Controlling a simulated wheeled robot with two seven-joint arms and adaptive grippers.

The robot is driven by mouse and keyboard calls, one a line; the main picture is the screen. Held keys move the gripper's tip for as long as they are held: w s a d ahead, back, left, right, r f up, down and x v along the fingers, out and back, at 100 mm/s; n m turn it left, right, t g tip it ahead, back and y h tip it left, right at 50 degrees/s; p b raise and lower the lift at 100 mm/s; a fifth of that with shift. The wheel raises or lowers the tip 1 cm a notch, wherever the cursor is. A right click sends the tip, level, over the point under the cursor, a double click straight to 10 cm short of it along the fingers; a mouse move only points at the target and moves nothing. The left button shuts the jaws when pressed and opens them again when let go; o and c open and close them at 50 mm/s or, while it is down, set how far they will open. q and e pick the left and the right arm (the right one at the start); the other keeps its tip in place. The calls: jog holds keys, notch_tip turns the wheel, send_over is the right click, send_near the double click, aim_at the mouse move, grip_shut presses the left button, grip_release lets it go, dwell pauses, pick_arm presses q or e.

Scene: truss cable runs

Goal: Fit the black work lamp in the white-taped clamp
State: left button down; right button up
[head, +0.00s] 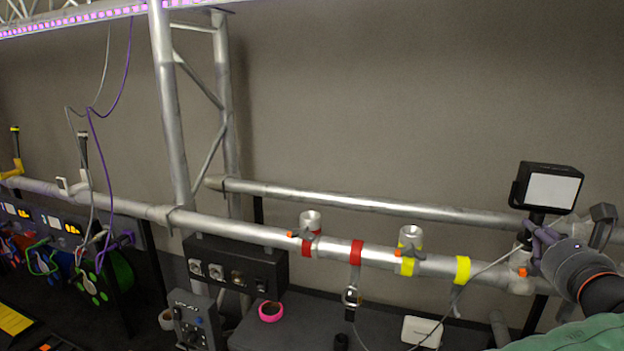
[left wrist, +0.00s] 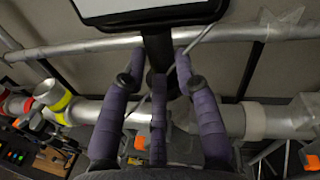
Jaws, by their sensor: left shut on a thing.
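The black work lamp (head: 548,188) stands upright at the right of the head view, with a pale square panel. Its dark stem (left wrist: 158,48) runs down between the purple fingers of my left gripper (head: 543,236), which is shut on it; the gripper also fills the middle of the left wrist view (left wrist: 158,85). Below, a silver clamp with an orange knob (head: 522,272) sits on the front pipe. White tape (left wrist: 255,121) wraps the pipe beside it. My fingers hide the stem's lower end, so I cannot tell whether it is inside the clamp. My right gripper is not in view.
The front pipe (head: 245,231) carries red-taped (head: 309,243) and yellow-taped (head: 408,259) clamps to the left. A rear pipe (head: 370,203) runs behind it. A thin grey cable (head: 470,280) hangs near the clamp. A small white box (head: 421,331) lies below.

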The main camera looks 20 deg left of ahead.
pick_arm(q)
jog(key=shift+f+b, duration=0.35)
jog(key=shift+f, duration=0.05)
jog(key=c, duration=0.7)
grip_release()
jog(key=shift+f, duration=0.1)
jog(key=shift+s+f, duration=0.1)
jog(key=shift+f, duration=0.3)
jog(key=shift+s+d+f, duration=0.1)
jog(key=shift+s+d, duration=0.05)
jog(key=shift+s, duration=0.4)
jog(key=s+r, duration=0.1)
jog(key=s, duration=0.6)
jog(key=shift+d+r, duration=0.4)
jog(key=shift+d, duration=0.05)
